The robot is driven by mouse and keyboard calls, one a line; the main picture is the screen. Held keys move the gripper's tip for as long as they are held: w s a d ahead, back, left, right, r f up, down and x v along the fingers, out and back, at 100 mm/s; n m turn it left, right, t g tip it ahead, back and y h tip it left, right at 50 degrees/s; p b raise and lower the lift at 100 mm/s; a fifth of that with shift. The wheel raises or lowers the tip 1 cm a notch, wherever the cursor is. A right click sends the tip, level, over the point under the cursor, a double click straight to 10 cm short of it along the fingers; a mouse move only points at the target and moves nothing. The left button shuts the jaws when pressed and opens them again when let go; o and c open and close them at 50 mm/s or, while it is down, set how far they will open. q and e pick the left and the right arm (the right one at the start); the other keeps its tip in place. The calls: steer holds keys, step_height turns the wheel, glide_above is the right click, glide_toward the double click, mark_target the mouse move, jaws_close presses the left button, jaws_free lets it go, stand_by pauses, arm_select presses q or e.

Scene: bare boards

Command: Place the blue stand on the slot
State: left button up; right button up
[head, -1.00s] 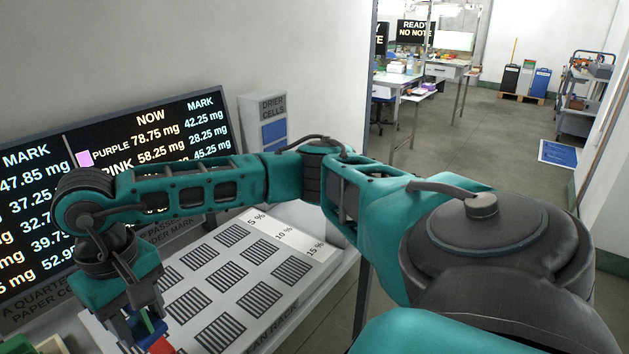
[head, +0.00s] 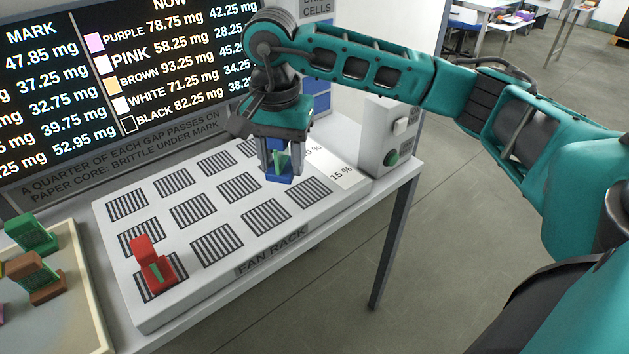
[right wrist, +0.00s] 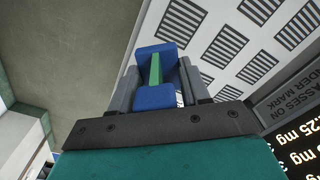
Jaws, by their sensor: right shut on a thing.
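The blue stand (head: 277,172) is held in my right gripper (head: 278,160), above the right part of the white fan rack (head: 262,253). A green strip shows in the middle of the stand. In the right wrist view the blue stand (right wrist: 153,98) sits between the two grey fingers of the right gripper (right wrist: 158,85), which are shut on it. The rack carries rows of striped slots, and a slot (head: 266,217) lies below and left of the stand. The stand appears clear of the rack top. My left gripper is not in view.
A red stand (head: 151,262) stands on the front-left slot. A tray (head: 88,293) at left holds a green stand (head: 33,234) and a brown stand (head: 40,277). A display board (head: 60,95) rises behind.

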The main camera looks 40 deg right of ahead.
steer(key=w+d+r+m+p, duration=0.3)
steer(key=d+r+m, duration=0.5)
steer(key=m, duration=0.8)
steer(key=b, duration=0.1)
glide_above(309, 192)
step_height(309, 192, down, 13)
steer(key=shift+f, duration=0.2)
step_height(309, 192, down, 5)
steer(key=shift+f, duration=0.1)
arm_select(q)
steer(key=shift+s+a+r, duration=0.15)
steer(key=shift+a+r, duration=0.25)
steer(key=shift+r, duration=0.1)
arm_select(e)
steer(key=shift+f+b, duration=0.15)
steer(key=shift+b, duration=0.2)
steer(key=o, duration=1.1)
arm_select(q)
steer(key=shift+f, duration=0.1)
